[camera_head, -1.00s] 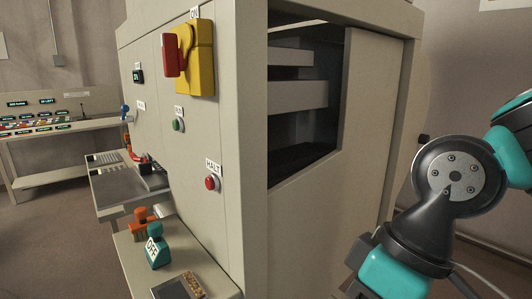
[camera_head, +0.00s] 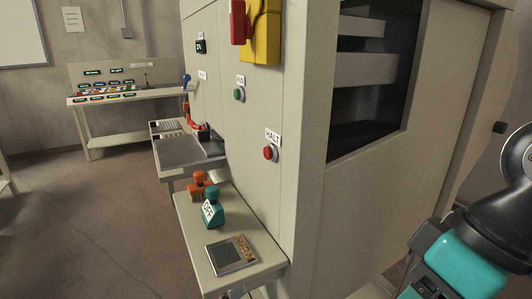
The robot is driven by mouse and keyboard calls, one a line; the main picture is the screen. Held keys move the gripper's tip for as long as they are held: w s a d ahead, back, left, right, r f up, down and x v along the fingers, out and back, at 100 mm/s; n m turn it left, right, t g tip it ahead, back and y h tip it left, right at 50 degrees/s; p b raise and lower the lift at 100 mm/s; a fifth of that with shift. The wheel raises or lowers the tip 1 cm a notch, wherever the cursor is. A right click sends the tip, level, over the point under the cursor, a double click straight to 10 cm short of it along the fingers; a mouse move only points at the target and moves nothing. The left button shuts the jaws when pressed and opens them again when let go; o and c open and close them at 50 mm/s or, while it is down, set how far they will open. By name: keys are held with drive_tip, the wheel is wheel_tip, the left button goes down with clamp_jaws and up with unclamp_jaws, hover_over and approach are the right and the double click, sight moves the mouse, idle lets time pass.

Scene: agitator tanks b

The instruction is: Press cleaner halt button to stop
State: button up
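The red halt button (camera_head: 270,152) sits on the front face of the beige cabinet (camera_head: 305,60), just below a white label reading HALT (camera_head: 273,135). A green button (camera_head: 239,94) is on the same face, up and left of it. My arm, dark grey and teal, shows at the right edge, in front of the cabinet's side and well to the right of the halt button. My gripper's fingertips are outside the picture, so its state does not show.
A shelf (camera_head: 195,245) juts out below the buttons, holding a teal bottle marked OFF (camera_head: 212,212), an orange bottle (camera_head: 198,184) and a small tray (camera_head: 231,255). A yellow and red switch (camera_head: 258,30) is above. A console table (camera_head: 120,100) stands behind. Floor at left is clear.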

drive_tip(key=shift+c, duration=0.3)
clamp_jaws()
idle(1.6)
